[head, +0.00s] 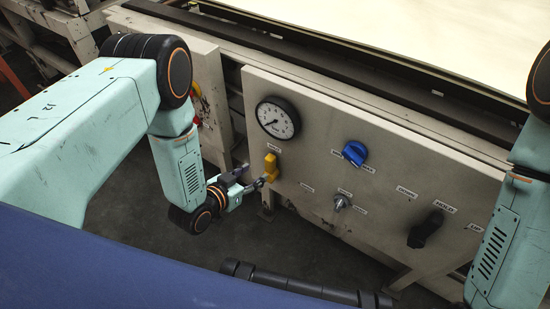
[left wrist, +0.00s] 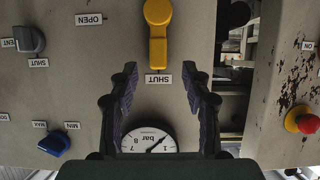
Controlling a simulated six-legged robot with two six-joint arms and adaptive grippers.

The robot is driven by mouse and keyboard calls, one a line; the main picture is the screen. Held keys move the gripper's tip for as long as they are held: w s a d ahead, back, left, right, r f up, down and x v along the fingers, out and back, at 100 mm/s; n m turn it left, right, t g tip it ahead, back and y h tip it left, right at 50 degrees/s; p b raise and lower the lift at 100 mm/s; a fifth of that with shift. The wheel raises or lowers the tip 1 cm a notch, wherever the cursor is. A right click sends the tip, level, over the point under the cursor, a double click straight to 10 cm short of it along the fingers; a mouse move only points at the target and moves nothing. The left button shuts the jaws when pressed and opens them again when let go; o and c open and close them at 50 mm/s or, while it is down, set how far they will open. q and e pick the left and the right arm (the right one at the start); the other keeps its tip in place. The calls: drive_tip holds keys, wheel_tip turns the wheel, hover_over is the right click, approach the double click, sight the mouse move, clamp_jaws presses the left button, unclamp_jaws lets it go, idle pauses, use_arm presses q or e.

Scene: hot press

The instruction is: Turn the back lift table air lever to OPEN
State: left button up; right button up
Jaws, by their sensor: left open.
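The back lift table air lever is most likely the yellow lever (head: 271,165) on the beige panel, below the gauge. In the left wrist view, which is upside down, the yellow lever (left wrist: 157,45) points at the SHUT label (left wrist: 158,79). The OPEN label (left wrist: 91,19) is off to its left there. My left gripper (head: 260,183) is close to the lever in the head view. In the wrist view its two fingers (left wrist: 159,90) are spread wide, with the lever's end just beyond the gap between their tips. My right gripper is out of view; only part of that arm shows.
A pressure gauge (head: 278,118) sits above the lever. A blue knob (head: 354,153), a small grey knob (head: 341,201) and a black lever (head: 425,230) are on the same panel. A red emergency button (left wrist: 303,120) is on the neighbouring panel. A dark pipe (head: 300,283) runs below.

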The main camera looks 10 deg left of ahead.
sight(267, 163)
use_arm(q)
drive_tip(key=shift+t, duration=0.3)
drive_tip(key=b+x, duration=0.1)
drive_tip(key=x, duration=0.1)
drive_tip(key=b+x, duration=0.1)
drive_tip(key=x, duration=0.1)
drive_tip(key=b+x, duration=0.1)
drive_tip(key=x, duration=0.1)
drive_tip(key=shift+w+d+r, duration=0.1)
drive_tip(key=shift+d+r, duration=0.2)
drive_tip(key=shift+w+d, duration=0.2)
drive_tip(key=shift+w, duration=0.2)
drive_tip(key=shift+w+f, duration=0.1)
drive_tip(key=shift+w, duration=0.1)
drive_tip(key=shift+c, duration=0.4)
drive_tip(key=shift+s, duration=0.1)
drive_tip(key=shift+c, duration=0.8)
clamp_jaws()
